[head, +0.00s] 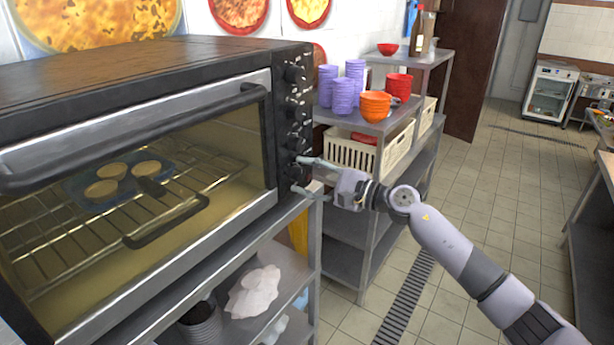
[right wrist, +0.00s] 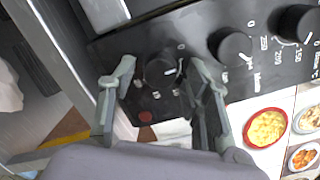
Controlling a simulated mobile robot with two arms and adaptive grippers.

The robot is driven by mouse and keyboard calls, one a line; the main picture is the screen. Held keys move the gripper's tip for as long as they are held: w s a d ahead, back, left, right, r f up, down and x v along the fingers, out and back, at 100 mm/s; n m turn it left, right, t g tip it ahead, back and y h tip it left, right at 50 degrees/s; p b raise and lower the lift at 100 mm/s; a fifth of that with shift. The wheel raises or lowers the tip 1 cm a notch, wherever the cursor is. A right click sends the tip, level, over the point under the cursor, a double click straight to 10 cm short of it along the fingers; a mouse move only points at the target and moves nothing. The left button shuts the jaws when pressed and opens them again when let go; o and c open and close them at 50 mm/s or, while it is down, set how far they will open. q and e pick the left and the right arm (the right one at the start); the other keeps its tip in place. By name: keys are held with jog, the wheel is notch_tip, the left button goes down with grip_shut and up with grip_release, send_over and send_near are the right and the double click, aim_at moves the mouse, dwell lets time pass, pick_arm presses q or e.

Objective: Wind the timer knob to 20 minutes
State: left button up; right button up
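The oven's black control panel (head: 288,125) carries a column of black knobs on its right front edge. The lowest knob (right wrist: 162,70) shows in the right wrist view, with a white pointer mark and a 0 above it; the other scale marks around it are too small to read surely. My right gripper (head: 308,177) is at the lower end of the panel. In the right wrist view the right gripper (right wrist: 162,95) is open, one finger on each side of the lowest knob, with gaps visible between fingers and knob. My left gripper is not in view.
The oven (head: 140,130) has a glass door with a tray of round items inside. A steel shelf (head: 375,125) with purple cups (head: 343,95), orange bowls (head: 375,106) and cream baskets (head: 350,152) stands just behind my right gripper. The tiled floor (head: 490,190) to the right is clear.

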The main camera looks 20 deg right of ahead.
jog(key=c, duration=1)
jog(key=shift+o, duration=0.2)
